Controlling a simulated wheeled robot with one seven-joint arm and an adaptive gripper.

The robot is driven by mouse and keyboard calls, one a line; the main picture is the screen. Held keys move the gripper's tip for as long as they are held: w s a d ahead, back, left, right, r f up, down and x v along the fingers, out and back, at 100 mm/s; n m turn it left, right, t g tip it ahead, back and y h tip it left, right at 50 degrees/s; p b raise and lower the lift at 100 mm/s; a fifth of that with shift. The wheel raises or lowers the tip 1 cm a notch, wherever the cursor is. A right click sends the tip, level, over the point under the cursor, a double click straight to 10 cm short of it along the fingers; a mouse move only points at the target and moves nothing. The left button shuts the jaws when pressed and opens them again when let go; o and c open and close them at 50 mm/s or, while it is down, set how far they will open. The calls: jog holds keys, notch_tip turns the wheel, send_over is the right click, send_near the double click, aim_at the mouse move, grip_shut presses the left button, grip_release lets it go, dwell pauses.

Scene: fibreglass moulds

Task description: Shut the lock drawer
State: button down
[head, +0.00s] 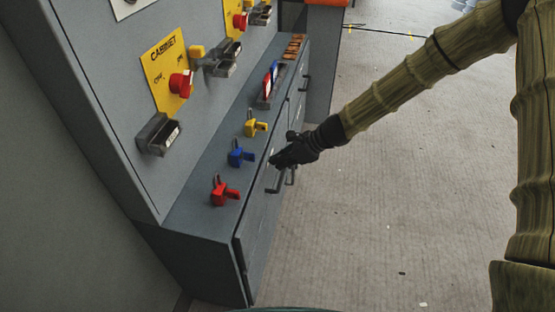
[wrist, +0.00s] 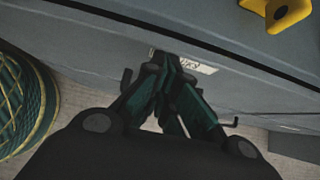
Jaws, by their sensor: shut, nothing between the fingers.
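The grey cabinet's drawer fronts (head: 259,226) face the open floor on the right, with bar handles (head: 273,186). A dark gap runs along the near edge of the nearest front; I cannot tell how far any drawer stands out. My gripper (head: 274,160) is shut and empty, at the upper part of the drawer fronts near a handle. In the wrist view my gripper (wrist: 166,72) has its fingertips together against or just before a grey drawer front (wrist: 100,45). They partly cover a white label (wrist: 197,66), so I cannot read which drawer it is.
Red (head: 225,192), blue (head: 241,155) and yellow (head: 256,127) lock pieces stand on the cabinet ledge. A yellow panel with a red knob (head: 180,84) is on the upright face, near grey holders. The carpeted floor (head: 400,200) to the right is clear.

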jog(key=d+f+p+v, duration=0.1)
jog(key=p+v, duration=0.1)
jog(key=v, duration=1)
jog(key=shift+s+d+f, duration=0.15)
jog(key=shift+s+d, duration=0.1)
jog(key=shift+d, duration=0.25)
jog(key=s+d+f+n+g+h+p, duration=0.1)
jog(key=s+d+f+n+h+p, duration=0.2)
jog(key=s+f, duration=0.55)
jog(key=s+d+f+n+g+h+p, duration=0.25)
jog(key=s+f+n, duration=0.35)
jog(key=s, duration=0.4)
jog(key=s+d+f+n+h+p, duration=0.1)
jog(key=s+f+n+p, duration=0.1)
jog(key=s+n, duration=0.4)
jog(key=s+d+f+n+t+h+p, duration=0.1)
jog(key=s+n, duration=0.4)
jog(key=s, duration=1)
jog(key=shift+d+f+n+h+p, duration=0.4)
jog(key=shift+f+h+p, duration=0.05)
jog(key=shift+h, duration=0.1)
jog(key=c, duration=2.2)
grip_release()
